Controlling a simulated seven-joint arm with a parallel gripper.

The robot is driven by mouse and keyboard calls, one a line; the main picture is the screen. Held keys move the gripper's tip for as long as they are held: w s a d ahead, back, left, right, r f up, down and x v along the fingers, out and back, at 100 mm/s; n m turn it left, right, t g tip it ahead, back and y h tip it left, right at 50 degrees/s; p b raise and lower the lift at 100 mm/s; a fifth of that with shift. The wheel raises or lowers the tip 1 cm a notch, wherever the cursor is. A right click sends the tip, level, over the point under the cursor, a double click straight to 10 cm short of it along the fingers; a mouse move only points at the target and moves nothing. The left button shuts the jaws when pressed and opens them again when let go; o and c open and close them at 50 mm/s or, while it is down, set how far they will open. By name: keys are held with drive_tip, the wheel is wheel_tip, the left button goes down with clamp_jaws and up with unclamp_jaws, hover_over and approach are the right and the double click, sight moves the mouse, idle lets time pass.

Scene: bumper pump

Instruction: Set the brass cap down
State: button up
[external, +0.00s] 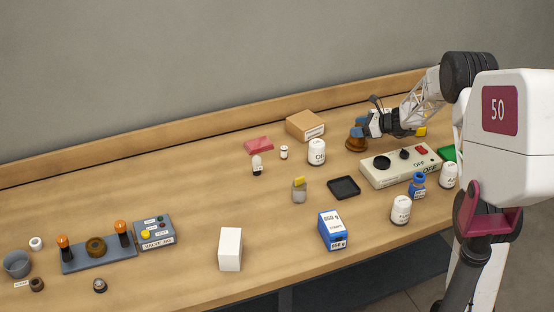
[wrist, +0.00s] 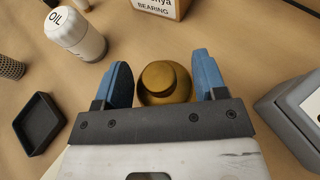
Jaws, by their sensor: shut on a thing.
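The brass cap (wrist: 165,82) is a round, stepped, gold-brown piece between the two blue fingers of my gripper (wrist: 165,78) in the wrist view. In the external view the cap (external: 356,145) shows at the far side of the bench, below the blue fingertips of my gripper (external: 359,132). My gripper is shut on the cap. The cap is low over the bench top; I cannot tell whether its underside touches the wood. Part of its near side is hidden by the gripper body in the wrist view.
An oil bottle (external: 317,152) and a cardboard bearing box (external: 305,125) stand left of the cap. A grey switch box (external: 377,176) stands just in front, with a black tray (external: 344,187) nearby. Bare wood lies between the oil bottle and the cap.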

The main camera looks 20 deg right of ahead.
drive_tip(key=shift+f, duration=0.45)
drive_tip(key=shift+f, duration=0.15)
drive_tip(key=o, duration=1.2)
drive_tip(key=shift+c, duration=0.2)
drive_tip(key=shift+r, duration=0.2)
drive_tip(key=v, duration=1.2)
drive_tip(key=shift+a+f, duration=0.1)
